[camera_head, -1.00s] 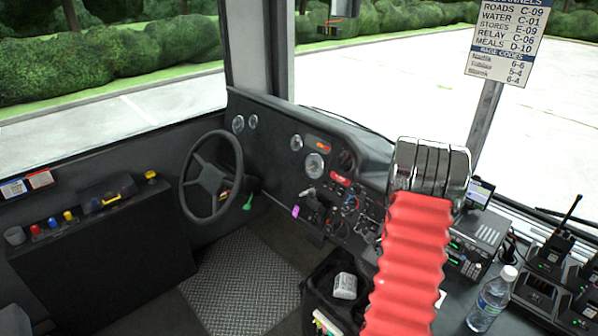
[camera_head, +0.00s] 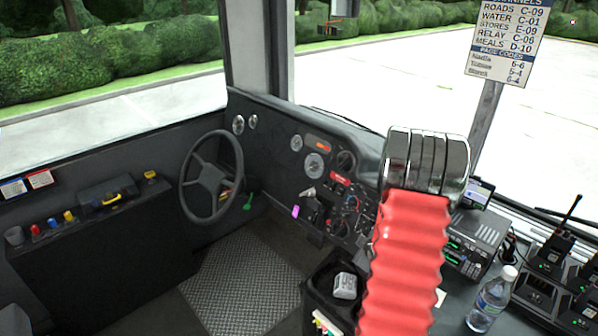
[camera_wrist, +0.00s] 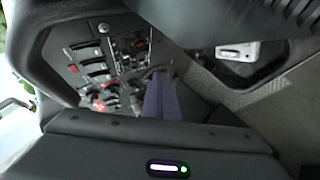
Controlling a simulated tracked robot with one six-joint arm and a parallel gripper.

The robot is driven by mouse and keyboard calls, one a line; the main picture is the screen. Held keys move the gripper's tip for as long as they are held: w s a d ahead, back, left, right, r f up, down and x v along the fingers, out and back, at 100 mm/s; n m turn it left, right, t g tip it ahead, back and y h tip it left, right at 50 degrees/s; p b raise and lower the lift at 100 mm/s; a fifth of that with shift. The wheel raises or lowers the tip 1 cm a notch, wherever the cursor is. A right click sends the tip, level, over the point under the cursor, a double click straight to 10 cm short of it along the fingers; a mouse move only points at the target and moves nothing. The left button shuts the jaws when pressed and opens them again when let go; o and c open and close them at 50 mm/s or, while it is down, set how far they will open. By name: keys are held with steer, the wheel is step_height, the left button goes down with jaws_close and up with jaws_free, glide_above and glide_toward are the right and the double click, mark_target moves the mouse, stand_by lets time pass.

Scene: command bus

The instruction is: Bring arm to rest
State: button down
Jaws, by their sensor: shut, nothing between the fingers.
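My arm shows in the head view as a red ribbed sleeve (camera_head: 408,265) with a chrome section (camera_head: 428,160) at its top. It stands raised in front of the right part of the dashboard (camera_head: 335,160). My gripper is hidden behind the arm in that view. In the wrist view my gripper (camera_wrist: 159,76) shows as two dark purple fingers side by side, shut with nothing between them. They point toward a panel of switches (camera_wrist: 105,65); I cannot tell the distance.
A water bottle (camera_head: 491,300) and a radio unit (camera_head: 472,243) stand right of my arm, with handheld radios (camera_head: 549,255) farther right. A dark bin (camera_head: 330,285) stands close on the left. The steering wheel (camera_head: 211,177) is farther left. Floor (camera_head: 240,285) between is clear.

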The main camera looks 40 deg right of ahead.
steer(key=shift+a+r, duration=0.15)
steer(key=shift+a, duration=0.25)
stand_by(0.3)
steer(key=s+a+f+m+g+y, duration=0.2)
steer(key=s+a+m+g, duration=0.4)
steer(key=s, duration=0.3)
steer(key=s+a+r+t+y, duration=0.1)
steer(key=a+r, duration=0.9)
steer(key=a, duration=0.3)
steer(key=s+a+r+n+t+y, duration=0.1)
steer(key=a+r, duration=0.9)
steer(key=a, duration=0.4)
steer(key=s+a+r+n+t+y, duration=0.1)
steer(key=a+r+y, duration=0.1)
steer(key=a+r, duration=0.8)
steer(key=a, duration=0.4)
steer(key=shift+s+a, duration=0.15)
steer(key=shift+s, duration=0.05)
steer(key=shift+r, duration=0.1)
